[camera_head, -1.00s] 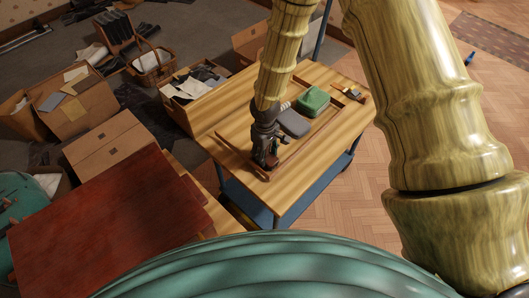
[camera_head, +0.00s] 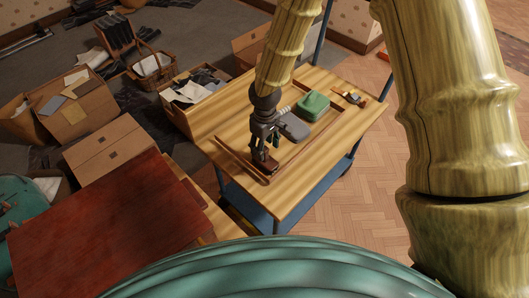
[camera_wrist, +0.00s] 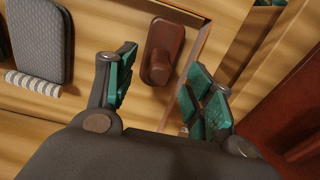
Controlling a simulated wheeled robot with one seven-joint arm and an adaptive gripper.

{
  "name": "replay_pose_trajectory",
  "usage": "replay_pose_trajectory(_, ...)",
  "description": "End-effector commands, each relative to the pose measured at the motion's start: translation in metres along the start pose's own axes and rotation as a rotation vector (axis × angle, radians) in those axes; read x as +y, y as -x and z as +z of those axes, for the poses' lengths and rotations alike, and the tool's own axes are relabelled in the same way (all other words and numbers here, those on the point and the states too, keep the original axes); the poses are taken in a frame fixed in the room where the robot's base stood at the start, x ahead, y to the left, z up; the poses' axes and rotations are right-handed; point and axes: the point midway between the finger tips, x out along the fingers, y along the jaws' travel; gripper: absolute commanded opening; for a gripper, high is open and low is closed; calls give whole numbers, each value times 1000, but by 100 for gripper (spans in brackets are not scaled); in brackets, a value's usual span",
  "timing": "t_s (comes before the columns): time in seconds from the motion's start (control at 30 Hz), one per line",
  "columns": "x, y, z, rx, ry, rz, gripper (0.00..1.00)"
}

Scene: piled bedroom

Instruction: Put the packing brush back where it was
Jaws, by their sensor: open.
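A brown block with a round knob (camera_wrist: 160,55) lies on the wooden tabletop (camera_head: 290,205); it may be the packing brush, but I cannot be sure. My gripper (camera_head: 263,150) is open above the near left part of the table. In the wrist view its two green-padded fingers (camera_wrist: 160,78) are apart, with the block beyond and between them, not gripped. In the head view the gripper partly hides the block. A small brown and dark item (camera_head: 350,97) lies near the far right corner, too small to name surely.
A grey textured pad (camera_wrist: 38,45) with a white ribbed end lies left of the block. A green box (camera_head: 312,105) stands farther back, and thin wooden rails (camera_head: 240,160) run along the tabletop. Cardboard boxes (camera_head: 110,145) and a red-brown table (camera_head: 105,225) stand left.

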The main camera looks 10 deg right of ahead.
Motion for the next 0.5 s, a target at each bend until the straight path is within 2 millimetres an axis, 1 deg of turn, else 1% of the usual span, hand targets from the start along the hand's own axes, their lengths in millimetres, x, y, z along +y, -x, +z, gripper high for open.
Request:
replay_pose_trajectory(0.03,1,9,-1,2,-1,1,53)
replay_pose_trajectory(0.1,1,20,-1,3,-1,2,53)
replay_pose_trajectory(0.23,1,37,0,1,-1,1,53)
replay_pose_trajectory(0.4,0,51,0,0,-1,1,53)
replay_pose_trajectory(0.5,0,55,0,0,0,1,53)
